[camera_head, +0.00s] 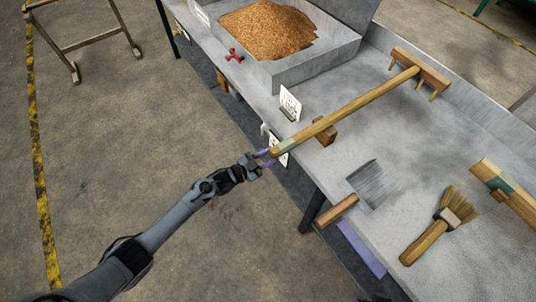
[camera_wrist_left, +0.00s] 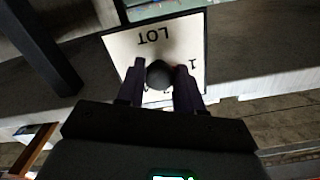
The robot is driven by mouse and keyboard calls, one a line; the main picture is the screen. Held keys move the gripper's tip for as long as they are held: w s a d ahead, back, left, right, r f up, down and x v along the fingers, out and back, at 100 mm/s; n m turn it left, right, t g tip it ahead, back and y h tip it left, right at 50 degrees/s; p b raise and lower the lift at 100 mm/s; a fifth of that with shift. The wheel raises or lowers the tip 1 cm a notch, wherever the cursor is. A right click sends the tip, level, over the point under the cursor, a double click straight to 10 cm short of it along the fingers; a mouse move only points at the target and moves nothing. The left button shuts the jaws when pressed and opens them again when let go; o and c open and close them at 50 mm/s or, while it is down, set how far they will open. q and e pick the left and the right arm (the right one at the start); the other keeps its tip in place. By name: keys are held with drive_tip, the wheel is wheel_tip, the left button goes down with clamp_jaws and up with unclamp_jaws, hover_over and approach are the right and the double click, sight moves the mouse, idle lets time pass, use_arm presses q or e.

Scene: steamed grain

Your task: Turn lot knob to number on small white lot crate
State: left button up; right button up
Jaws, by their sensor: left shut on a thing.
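A white lot plate (camera_wrist_left: 192,62) with "LOT" and a "1" shows upside down in the left wrist view; its other marks are largely covered. A dark round lot knob (camera_wrist_left: 158,74) sits at its middle. My left gripper (camera_wrist_left: 159,88) is shut on the knob, one finger on each side. In the head view my left gripper (camera_head: 266,157) is at the bench's front edge, by the plate (camera_head: 283,146). The knob is hidden there, and its pointer cannot be made out. I cannot make out a small white lot crate for certain. My right gripper is not in view.
A long wooden rake (camera_head: 360,102) lies on the grey bench, its handle end close above my left gripper. A small white card (camera_head: 290,104), a scraper (camera_head: 337,211), a brush (camera_head: 425,242) and a grain tray (camera_head: 312,61) are also there.

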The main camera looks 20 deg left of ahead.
use_arm(q)
drive_tip(key=shift+n, duration=1.1)
drive_tip(key=shift+p, duration=0.3)
drive_tip(key=o, duration=1)
drive_tip(key=p+v, duration=0.3)
drive_tip(key=v, duration=0.8)
drive_tip(key=shift+d, duration=0.1)
